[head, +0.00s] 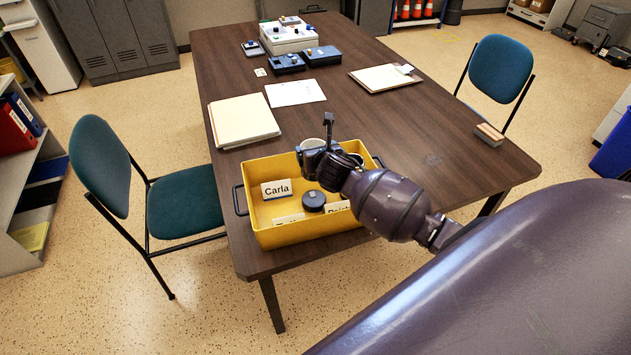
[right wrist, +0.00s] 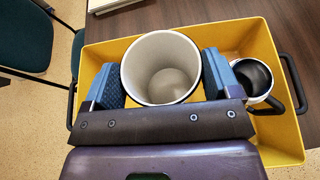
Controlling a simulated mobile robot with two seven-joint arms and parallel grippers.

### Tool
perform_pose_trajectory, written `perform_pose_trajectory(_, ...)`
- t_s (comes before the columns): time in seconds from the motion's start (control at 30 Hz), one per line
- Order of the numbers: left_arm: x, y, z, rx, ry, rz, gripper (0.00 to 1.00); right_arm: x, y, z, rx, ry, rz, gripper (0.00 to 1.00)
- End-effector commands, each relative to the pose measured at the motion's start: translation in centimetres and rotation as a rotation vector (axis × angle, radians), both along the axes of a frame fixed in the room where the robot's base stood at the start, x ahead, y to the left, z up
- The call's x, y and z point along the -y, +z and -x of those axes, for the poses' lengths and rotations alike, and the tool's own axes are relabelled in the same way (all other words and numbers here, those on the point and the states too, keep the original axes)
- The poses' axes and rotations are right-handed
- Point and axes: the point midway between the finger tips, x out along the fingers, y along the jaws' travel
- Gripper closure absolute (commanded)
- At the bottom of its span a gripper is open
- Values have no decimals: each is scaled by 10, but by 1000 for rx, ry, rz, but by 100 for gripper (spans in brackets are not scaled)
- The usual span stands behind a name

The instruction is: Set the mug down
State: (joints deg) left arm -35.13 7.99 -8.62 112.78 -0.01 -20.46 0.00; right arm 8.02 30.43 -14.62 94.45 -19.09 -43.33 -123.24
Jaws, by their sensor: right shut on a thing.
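My right gripper (head: 324,150) is shut on a pale mug (head: 312,144), seen upright and open at the top. In the right wrist view the mug (right wrist: 160,68) sits between the two blue finger pads. It is over or inside the yellow crate (head: 290,236), near its back wall; I cannot tell whether its base touches the crate floor. A second mug (right wrist: 256,77) with a dark inside and a handle stands to its right in the crate. My left gripper is not in view.
The crate holds a dark round object (head: 313,200) and name cards, one reading Carla (head: 276,189). On the table (head: 420,135) lie folders (head: 242,120), a paper sheet (head: 295,92), a clipboard (head: 385,78) and a wooden block (head: 489,134). The table's right side is mostly free.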

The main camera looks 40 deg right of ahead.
Motion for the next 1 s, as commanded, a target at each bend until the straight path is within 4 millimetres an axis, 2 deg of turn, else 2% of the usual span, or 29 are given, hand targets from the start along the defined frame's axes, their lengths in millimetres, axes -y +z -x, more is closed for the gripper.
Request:
perform_pose_trajectory(0.1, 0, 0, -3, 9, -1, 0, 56, -1, -27, 0, -1, -1, -2, 67)
perform_pose_trajectory(0.3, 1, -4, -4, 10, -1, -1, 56, -1, -56, 0, 1, 0, -1, 67)
perform_pose_trajectory(0.47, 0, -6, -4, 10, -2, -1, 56, 0, -65, -1, 2, 0, 0, 67)
perform_pose_trajectory(0.73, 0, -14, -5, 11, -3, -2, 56, -1, -100, 0, 1, 1, -1, 67)
perform_pose_trajectory(1.0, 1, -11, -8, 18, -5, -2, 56, 0, -105, -1, 3, 1, 1, 67)
